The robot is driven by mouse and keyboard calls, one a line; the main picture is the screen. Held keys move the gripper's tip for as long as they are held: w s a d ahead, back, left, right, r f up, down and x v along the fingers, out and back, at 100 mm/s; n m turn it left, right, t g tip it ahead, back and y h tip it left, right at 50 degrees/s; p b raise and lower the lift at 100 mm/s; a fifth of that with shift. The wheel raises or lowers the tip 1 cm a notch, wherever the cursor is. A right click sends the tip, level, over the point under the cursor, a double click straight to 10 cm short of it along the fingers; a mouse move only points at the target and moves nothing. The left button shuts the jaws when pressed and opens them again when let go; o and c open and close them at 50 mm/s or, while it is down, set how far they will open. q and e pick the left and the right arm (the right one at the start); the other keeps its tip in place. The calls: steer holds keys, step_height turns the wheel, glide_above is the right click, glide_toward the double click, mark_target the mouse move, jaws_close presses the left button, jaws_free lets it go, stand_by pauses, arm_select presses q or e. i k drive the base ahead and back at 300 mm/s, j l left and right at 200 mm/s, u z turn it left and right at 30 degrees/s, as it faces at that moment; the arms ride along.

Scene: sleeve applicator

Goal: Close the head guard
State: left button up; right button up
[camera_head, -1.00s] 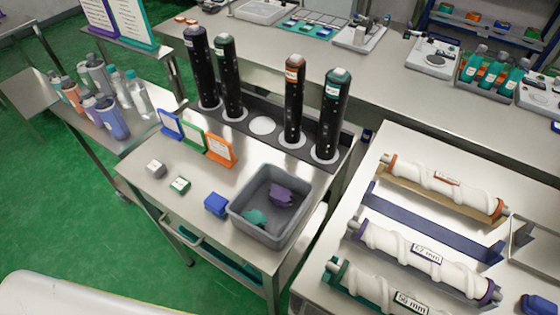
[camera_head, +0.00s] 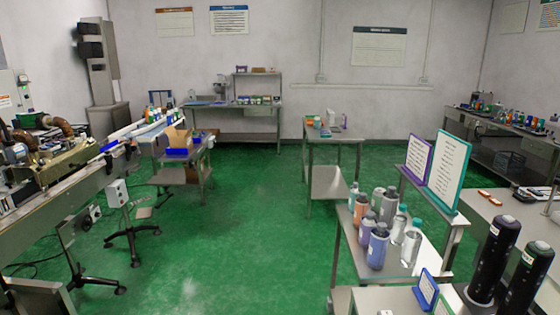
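A long machine (camera_head: 60,180) with a conveyor stands at the left edge, partly cut off by the frame. Its near end carries brown round parts (camera_head: 62,126) and metal housings. I cannot make out which part is the head guard, or whether it is open or shut. Neither of my grippers is in view.
Green floor (camera_head: 250,215) is open between the machine and the tables.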

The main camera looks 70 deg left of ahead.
mark_target(68, 142)
steer(key=k+j+u, duration=0.15)
steer(key=k+u, duration=0.2)
steer(key=k, duration=0.3)
steer(key=j+u, duration=0.1)
steer(key=u, duration=4.9)
steer(key=l, duration=0.45)
steer(key=k+l+u, duration=0.15)
steer(key=l, duration=0.8)
steer(key=k+l+u, duration=0.1)
steer(key=l, duration=0.35)
steer(key=k+l+u, duration=0.1)
steer(key=l, duration=0.4)
steer(key=k+l, duration=0.1)
steer(key=l, duration=0.35)
steer(key=k+l, duration=0.1)
steer(key=l, duration=0.35)
steer(key=k+l, duration=0.1)
steer(key=l, duration=0.4)
steer(key=k+l, duration=0.1)
steer(key=l, duration=0.35)
steer(key=k+l, duration=0.1)
steer(key=l, duration=0.35)
steer(key=k+l, duration=0.1)
steer(key=l, duration=0.4)
steer(key=k+l, duration=0.1)
steer(key=l, duration=0.35)
steer(key=u, duration=0.05)
